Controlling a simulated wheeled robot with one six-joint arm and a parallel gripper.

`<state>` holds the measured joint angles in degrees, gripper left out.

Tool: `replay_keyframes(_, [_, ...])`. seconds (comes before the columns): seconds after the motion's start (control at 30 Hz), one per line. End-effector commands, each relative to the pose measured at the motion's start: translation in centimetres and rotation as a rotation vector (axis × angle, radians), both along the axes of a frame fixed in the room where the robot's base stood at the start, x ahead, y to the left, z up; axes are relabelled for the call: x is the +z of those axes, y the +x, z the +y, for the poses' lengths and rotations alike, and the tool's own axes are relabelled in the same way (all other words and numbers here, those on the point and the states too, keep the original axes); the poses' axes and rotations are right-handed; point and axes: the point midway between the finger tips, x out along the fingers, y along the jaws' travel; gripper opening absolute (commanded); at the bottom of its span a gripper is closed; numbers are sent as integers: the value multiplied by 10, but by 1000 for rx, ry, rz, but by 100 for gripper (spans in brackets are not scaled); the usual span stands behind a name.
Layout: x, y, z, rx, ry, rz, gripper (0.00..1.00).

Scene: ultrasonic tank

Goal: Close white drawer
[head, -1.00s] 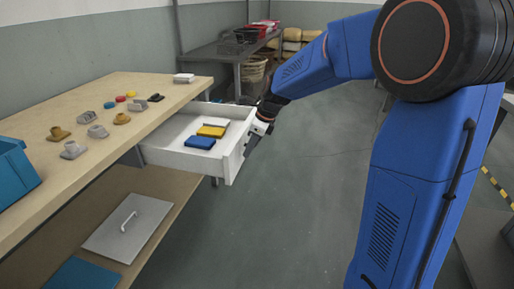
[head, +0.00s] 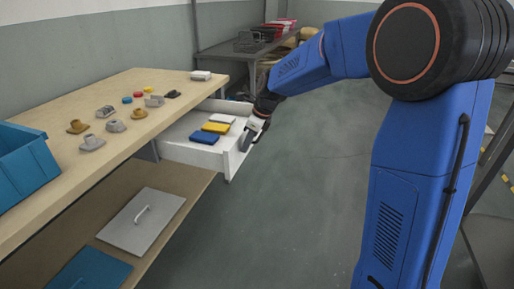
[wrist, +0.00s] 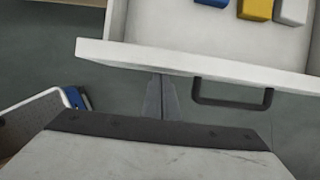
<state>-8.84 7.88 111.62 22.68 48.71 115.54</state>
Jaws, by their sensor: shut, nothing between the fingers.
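The white drawer (head: 190,153) stands pulled out from under the wooden workbench in the head view. It holds a blue, a yellow and a white block. My gripper (head: 247,140) is at the drawer's front panel. In the wrist view my gripper (wrist: 161,100) is shut and empty, its fingertips close to the outer face of the white drawer front (wrist: 180,62). The dark bar handle (wrist: 232,96) is to the right of the fingers. I cannot tell whether the fingertips touch the panel.
The workbench (head: 150,85) carries several small fittings and a teal bin (head: 22,165) at left. A lower shelf holds a grey lid (head: 142,220). A dark metal table (head: 225,48) stands behind. The floor right of the drawer is clear.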

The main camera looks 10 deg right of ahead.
Motion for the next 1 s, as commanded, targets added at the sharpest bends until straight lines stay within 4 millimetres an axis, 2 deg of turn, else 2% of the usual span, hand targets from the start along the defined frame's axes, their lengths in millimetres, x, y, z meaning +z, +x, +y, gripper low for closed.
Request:
replay_keyframes(0.03, [-1, 7, 13, 5, 0, 0, 0])
replay_keyframes(0.7, [-1, 100, 174, 3, -1, -1, 0])
replay_keyframes(1.0, [-1, 132, 229, 3, -1, -1, 0])
